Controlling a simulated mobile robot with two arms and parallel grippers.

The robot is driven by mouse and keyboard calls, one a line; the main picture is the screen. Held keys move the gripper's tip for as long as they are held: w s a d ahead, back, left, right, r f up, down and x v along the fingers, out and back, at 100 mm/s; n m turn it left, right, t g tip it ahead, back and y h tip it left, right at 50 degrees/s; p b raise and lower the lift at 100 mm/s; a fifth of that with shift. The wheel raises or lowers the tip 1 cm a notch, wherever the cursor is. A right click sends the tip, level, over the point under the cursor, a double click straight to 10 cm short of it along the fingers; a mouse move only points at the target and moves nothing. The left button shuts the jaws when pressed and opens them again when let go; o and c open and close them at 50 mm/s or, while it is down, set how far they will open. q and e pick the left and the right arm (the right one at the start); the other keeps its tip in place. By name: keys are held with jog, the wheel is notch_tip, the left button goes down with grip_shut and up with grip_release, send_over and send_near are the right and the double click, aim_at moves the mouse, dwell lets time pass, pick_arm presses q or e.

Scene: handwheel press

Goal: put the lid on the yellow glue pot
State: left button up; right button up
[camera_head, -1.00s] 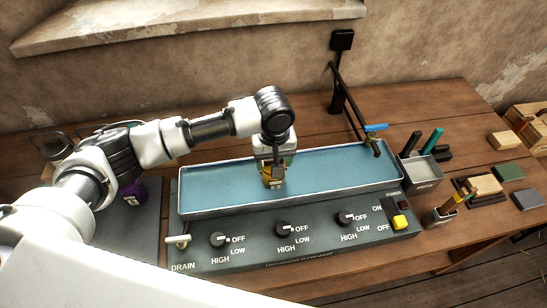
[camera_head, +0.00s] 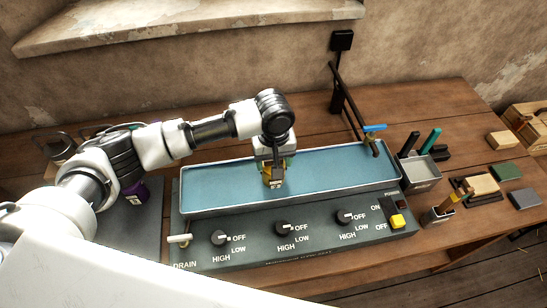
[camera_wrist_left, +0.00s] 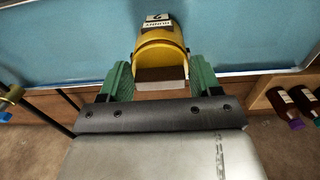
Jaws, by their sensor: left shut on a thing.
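The yellow glue pot (camera_head: 275,174) is at the blue trough in the head view, below my left wrist. In the left wrist view the yellow pot (camera_wrist_left: 161,48) sits between the green fingers of my left gripper (camera_wrist_left: 161,78), which is shut on it. A white label with dark print is on its far side. Whether the pot touches the trough floor I cannot tell. I cannot make out a lid for it in either view. My right gripper is not in view.
The blue-floored trough (camera_head: 340,194) has a panel of knobs (camera_head: 286,228) along its front. A tap with a blue handle (camera_head: 375,128) stands at its right. A purple pot (camera_head: 135,193) is at the left. Tool holders (camera_head: 419,172) and blocks (camera_head: 500,141) lie to the right.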

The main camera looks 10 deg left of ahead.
pick_arm(q)
jog(key=o, duration=1.1)
notch_tip(320, 180, up, 5)
jog(key=p, duration=0.6)
jog(key=shift+r+p, duration=0.75)
jog(key=shift+r, duration=0.25)
jog(key=shift+c, duration=0.5)
grip_shut()
